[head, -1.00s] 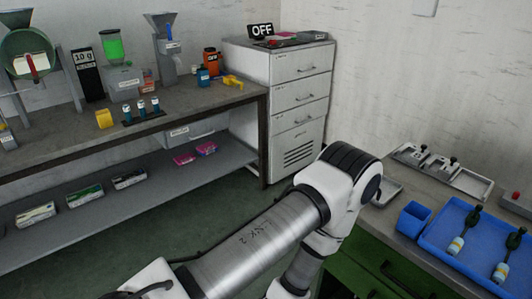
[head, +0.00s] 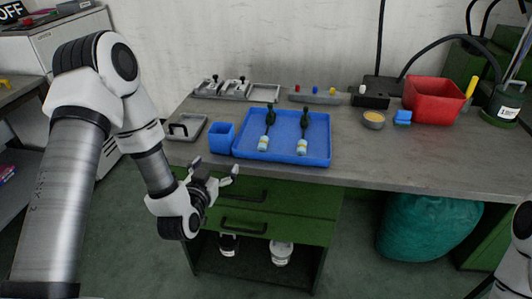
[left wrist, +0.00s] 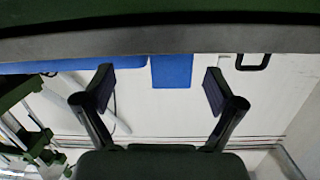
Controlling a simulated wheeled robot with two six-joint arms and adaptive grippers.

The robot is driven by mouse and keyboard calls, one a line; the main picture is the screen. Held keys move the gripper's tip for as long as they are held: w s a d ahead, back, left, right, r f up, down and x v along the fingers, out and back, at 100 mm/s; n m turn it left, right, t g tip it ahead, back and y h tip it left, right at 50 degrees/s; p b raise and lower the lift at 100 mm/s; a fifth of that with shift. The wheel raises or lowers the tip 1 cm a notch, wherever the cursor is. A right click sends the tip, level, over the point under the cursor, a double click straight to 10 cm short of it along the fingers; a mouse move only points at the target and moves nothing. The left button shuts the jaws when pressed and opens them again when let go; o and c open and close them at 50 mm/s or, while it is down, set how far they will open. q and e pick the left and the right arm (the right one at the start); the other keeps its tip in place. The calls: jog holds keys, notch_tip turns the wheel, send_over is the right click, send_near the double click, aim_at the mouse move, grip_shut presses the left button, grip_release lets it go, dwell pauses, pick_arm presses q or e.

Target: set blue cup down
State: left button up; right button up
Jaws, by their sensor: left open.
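The blue cup (head: 222,138) stands upright on the grey bench, close to the left end of the blue tray (head: 284,154). My left gripper (head: 214,170) is open and empty in front of the bench's front edge, below and apart from the cup. In the left wrist view the cup (left wrist: 172,72) shows upside down beyond the gap between the open fingers (left wrist: 160,89). Part of my right arm shows at the lower right of the head view, but its gripper is out of the picture.
A grey fixture with a black handle (head: 184,129) is left of the cup. A red bin (head: 432,100) stands farther right. The bench's front edge (head: 400,183) lies between my left gripper and the cup.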

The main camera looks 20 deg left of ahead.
pick_arm(q)
jog(key=n+t+y+b, duration=0.1)
jog(key=n, duration=0.1)
send_near(221, 127)
jog(key=shift+w+d+r, duration=0.1)
jog(key=shift+d+r, duration=0.25)
jog(key=shift+r, duration=0.2)
jog(key=x, duration=0.7)
jog(key=shift+w+d, duration=0.15)
jog(key=shift+r, duration=0.1)
jog(key=c, duration=1.2)
pick_arm(e)
notch_tip(221, 127, down, 2)
jog(key=shift+s+d, duration=0.15)
pick_arm(q)
jog(key=shift+r, duration=0.1)
jog(key=shift+r, duration=0.2)
jog(key=s+d+r+p, duration=0.1)
jog(key=s+d+p, duration=0.1)
jog(key=s+p, duration=0.1)
jog(key=s+d+r+p, duration=0.2)
jog(key=s+d+p, duration=0.1)
jog(key=s, duration=0.3)
jog(key=s+d+r+p, duration=0.1)
jog(key=s+d+p, duration=0.1)
jog(key=s+p, duration=0.3)
jog(key=shift+s+d+r, duration=0.15)
jog(key=shift+d, duration=0.2)
pick_arm(e)
notch_tip(221, 127, up, 11)
